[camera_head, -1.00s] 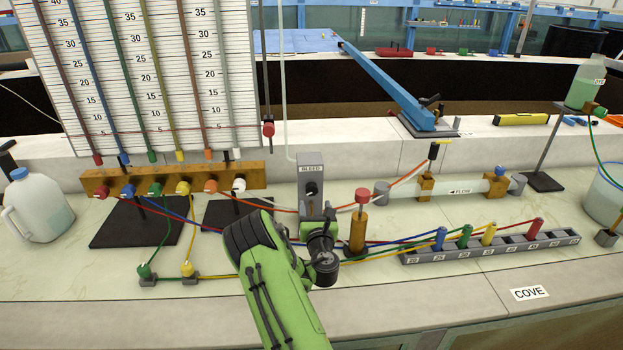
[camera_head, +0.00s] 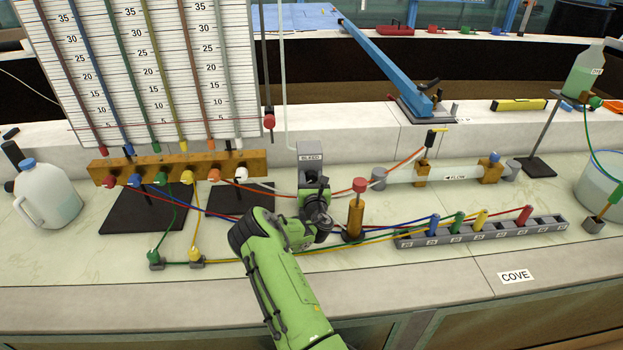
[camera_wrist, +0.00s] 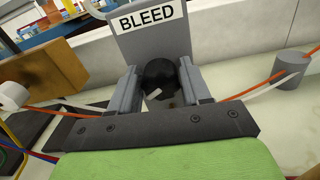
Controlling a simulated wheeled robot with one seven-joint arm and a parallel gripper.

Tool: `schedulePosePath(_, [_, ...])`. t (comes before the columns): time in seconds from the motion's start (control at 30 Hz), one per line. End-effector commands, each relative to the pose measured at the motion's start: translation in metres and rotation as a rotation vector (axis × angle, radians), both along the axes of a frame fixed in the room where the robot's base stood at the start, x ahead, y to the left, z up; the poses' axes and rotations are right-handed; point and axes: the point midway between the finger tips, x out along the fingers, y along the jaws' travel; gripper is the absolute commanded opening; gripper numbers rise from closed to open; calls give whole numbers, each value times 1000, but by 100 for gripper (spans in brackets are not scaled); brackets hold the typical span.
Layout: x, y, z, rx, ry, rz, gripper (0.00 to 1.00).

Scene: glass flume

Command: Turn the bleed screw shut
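The bleed screw (camera_wrist: 160,76) is a round black knob with a pale pointer mark, set on the grey upright plate labelled BLEED (camera_wrist: 148,30). In the head view this bleed block (camera_head: 311,157) stands mid-bench, its knob mostly hidden by my wrist. My gripper (camera_wrist: 160,84) faces the plate with one grey finger on each side of the knob. The fingers look apart, with the knob between them; I cannot make out firm contact on either side. In the head view my gripper (camera_head: 315,187) is right in front of the bleed block.
A brass post with a red cap (camera_head: 358,190) stands close right of my wrist. A wooden manifold (camera_head: 150,167) with coloured taps lies left. Thin tubes cross the bench near my arm. A grey numbered rack (camera_head: 485,233) sits right. The bench front is clear.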

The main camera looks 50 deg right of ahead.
Motion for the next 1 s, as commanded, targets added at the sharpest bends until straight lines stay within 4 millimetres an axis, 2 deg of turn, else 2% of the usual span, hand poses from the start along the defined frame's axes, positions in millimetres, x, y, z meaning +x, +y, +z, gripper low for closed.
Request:
schedulePosePath(0.03, [0, 0, 0, 0, 0, 0, 39])
schedulePosePath(0.23, [0, 0, 0, 1, -1, 0, 10])
schedulePosePath(0.67, [0, 0, 0, 81, -70, 0, 10])
schedulePosePath(1.0, [-1, -1, -1, 302, -256, 0, 10])
